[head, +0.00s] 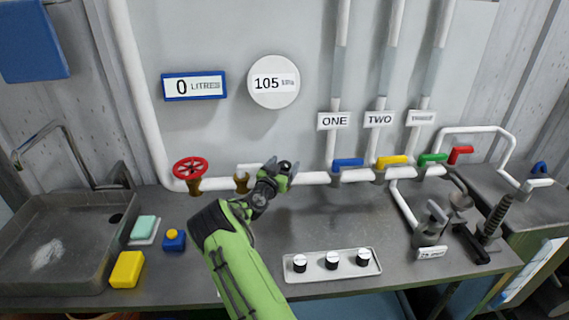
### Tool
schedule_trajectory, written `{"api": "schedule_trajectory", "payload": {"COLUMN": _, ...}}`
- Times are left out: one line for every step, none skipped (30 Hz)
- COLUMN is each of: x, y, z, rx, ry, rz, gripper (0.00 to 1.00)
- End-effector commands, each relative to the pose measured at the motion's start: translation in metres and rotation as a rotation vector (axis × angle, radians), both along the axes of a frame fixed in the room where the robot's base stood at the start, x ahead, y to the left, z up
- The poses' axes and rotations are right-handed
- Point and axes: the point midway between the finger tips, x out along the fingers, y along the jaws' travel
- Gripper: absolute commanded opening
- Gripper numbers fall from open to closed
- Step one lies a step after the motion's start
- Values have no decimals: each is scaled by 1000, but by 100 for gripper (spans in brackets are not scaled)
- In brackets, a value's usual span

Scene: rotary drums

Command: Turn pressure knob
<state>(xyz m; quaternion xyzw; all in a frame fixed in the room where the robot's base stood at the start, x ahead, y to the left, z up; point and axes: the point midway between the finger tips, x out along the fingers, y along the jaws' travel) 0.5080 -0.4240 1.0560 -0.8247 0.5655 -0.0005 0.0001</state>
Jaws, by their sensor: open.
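My gripper (278,168) is at the end of my green arm, in front of the white pipe at the back of the counter. Its fingers are open, around or just in front of a small dark round knob (285,166) on the pipe line. I cannot tell whether they touch it. This may be the pressure knob, but no label on it is readable. A round white gauge (274,82) on the wall above reads 105, with small unit letters. My gripper hides part of the pipe and the knob's base.
Blue (347,163), yellow (392,161) and green (432,159) handles are right. A knob panel (332,279) lies in front. The counter between is mostly clear.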

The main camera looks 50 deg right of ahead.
Motion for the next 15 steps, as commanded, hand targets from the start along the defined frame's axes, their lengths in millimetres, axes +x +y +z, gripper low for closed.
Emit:
{"api": "schedule_trajectory", "payload": {"x": 1, "y": -4, "z": 0, "rx": -1, "ry": 0, "rz": 0, "gripper": 74}}
{"api": "schedule_trajectory", "payload": {"x": 2, "y": -5, "z": 0, "rx": -1, "ry": 1, "rz": 0, "gripper": 74}}
{"api": "schedule_trajectory", "payload": {"x": 2, "y": -6, "z": 0, "rx": -1, "ry": 1, "rz": 1, "gripper": 74}}
{"api": "schedule_trajectory", "payload": {"x": 3, "y": -7, "z": 0, "rx": 0, "ry": 1, "rz": 1, "gripper": 74}}
{"api": "schedule_trajectory", "payload": {"x": 3, "y": -7, "z": 0, "rx": 0, "ry": 1, "rz": 1, "gripper": 74}}
{"api": "schedule_trajectory", "payload": {"x": 3, "y": -7, "z": 0, "rx": 0, "ry": 1, "rz": 1, "gripper": 74}}
{"api": "schedule_trajectory", "payload": {"x": 3, "y": -7, "z": 0, "rx": 0, "ry": 1, "rz": 1, "gripper": 74}}
{"api": "schedule_trajectory", "payload": {"x": 3, "y": -7, "z": 0, "rx": 0, "ry": 1, "rz": 1, "gripper": 74}}
{"api": "schedule_trajectory", "payload": {"x": 3, "y": -7, "z": 0, "rx": 1, "ry": 1, "rz": 1, "gripper": 74}}
{"api": "schedule_trajectory", "payload": {"x": 3, "y": -7, "z": 0, "rx": 1, "ry": 1, "rz": 1, "gripper": 73}}
{"api": "schedule_trajectory", "payload": {"x": 3, "y": -7, "z": 0, "rx": 1, "ry": 1, "rz": 1, "gripper": 68}}
{"api": "schedule_trajectory", "payload": {"x": 3, "y": -6, "z": 0, "rx": 1, "ry": 1, "rz": 1, "gripper": 62}}
{"api": "schedule_trajectory", "payload": {"x": 3, "y": -6, "z": 0, "rx": 1, "ry": 1, "rz": 1, "gripper": 57}}
{"api": "schedule_trajectory", "payload": {"x": 3, "y": -6, "z": 0, "rx": 1, "ry": 1, "rz": 1, "gripper": 53}}
{"api": "schedule_trajectory", "payload": {"x": 3, "y": -6, "z": 0, "rx": 1, "ry": 1, "rz": 1, "gripper": 47}}
